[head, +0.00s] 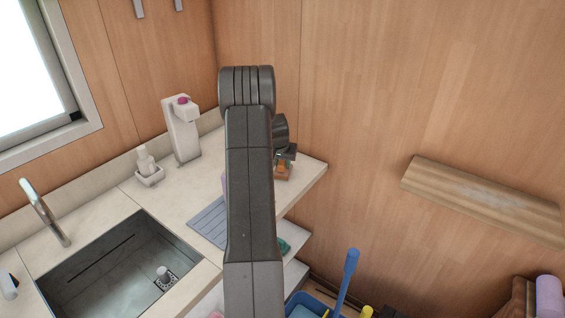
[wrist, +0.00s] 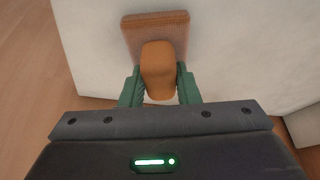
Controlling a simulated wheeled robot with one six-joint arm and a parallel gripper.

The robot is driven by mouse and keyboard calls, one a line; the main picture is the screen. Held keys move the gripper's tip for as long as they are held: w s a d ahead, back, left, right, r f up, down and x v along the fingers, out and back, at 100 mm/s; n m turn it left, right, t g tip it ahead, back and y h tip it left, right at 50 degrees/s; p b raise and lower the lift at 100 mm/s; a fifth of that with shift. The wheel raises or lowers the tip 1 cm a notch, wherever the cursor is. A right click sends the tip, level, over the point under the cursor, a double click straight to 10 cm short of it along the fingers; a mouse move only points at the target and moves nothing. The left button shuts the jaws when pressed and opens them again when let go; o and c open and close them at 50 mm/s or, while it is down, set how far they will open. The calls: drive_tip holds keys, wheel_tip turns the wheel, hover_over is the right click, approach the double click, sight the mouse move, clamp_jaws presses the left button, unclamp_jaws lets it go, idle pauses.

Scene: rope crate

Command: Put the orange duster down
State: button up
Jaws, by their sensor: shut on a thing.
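The orange duster (wrist: 158,66) is between the green fingers of my gripper (wrist: 160,88) in the wrist view. Its rounded orange handle is held, and its flat brownish head lies beyond the fingertips, over the pale counter. In the head view the duster (head: 283,170) shows in part at the counter's right end, just right of my arm. My gripper (head: 287,153) is mostly hidden there behind my arm. Whether the duster touches the counter I cannot tell.
The counter (head: 312,170) ends at a right edge, with lower shelves below. A grey ribbed mat (head: 207,222), a sink (head: 110,268), a white dispenser (head: 181,135) and a small bottle (head: 147,162) are left of my arm. A blue bucket (head: 300,303) stands below. A wooden wall shelf (head: 480,200) is right.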

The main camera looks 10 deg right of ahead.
drive_tip(key=shift+f, duration=0.2)
drive_tip(key=o, duration=0.9)
drive_tip(key=shift+r, duration=0.15)
drive_tip(key=shift+r, duration=0.15)
drive_tip(key=b+v, duration=0.2)
drive_tip(key=v, duration=0.9)
drive_tip(key=shift+s+r, duration=0.15)
drive_tip(key=shift+r, duration=0.2)
